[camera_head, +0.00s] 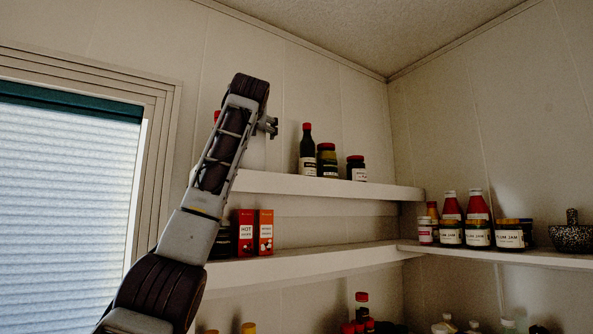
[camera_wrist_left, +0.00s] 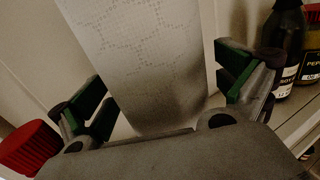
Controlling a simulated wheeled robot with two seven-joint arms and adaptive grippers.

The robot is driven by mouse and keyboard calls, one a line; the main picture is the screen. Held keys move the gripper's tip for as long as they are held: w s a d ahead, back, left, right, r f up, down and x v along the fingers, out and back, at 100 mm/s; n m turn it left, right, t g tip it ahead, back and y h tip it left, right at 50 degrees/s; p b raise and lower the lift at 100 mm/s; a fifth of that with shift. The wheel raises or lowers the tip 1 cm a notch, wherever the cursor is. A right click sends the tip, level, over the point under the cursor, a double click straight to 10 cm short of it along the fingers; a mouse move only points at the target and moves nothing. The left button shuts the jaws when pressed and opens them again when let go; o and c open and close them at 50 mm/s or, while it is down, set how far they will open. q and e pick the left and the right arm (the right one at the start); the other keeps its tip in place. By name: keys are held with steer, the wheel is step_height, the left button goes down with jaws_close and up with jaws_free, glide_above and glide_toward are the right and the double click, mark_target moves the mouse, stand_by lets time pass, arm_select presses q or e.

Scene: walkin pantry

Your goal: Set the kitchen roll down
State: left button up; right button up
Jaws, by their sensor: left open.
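The white kitchen roll (camera_wrist_left: 140,55) with an embossed pattern stands between the two spread green-padded fingers of my left gripper (camera_wrist_left: 163,90) in the left wrist view. There is a visible gap on the right side; contact on the left is hard to judge. In the head view the roll (camera_head: 254,152) shows as a pale shape behind my left arm, above the upper shelf (camera_head: 320,188). My left gripper (camera_head: 268,126) is open there, mostly hidden by its own wrist. The roll's foot is hidden, so its contact with the shelf cannot be seen. My right gripper is not in view.
A red-capped item (camera_wrist_left: 28,147) is close left of the gripper. A dark bottle (camera_head: 307,152) and jars (camera_head: 327,160) stand to the right on the upper shelf. Red boxes (camera_head: 265,232) are on the shelf below. The upper shelf's right end is clear.

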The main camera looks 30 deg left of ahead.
arm_select(q)
step_height(320, 180, up, 6)
steer(key=shift+p, duration=0.35)
stand_by(0.8)
steer(key=shift+r, duration=0.4)
steer(key=shift+r, duration=0.5)
stand_by(0.3)
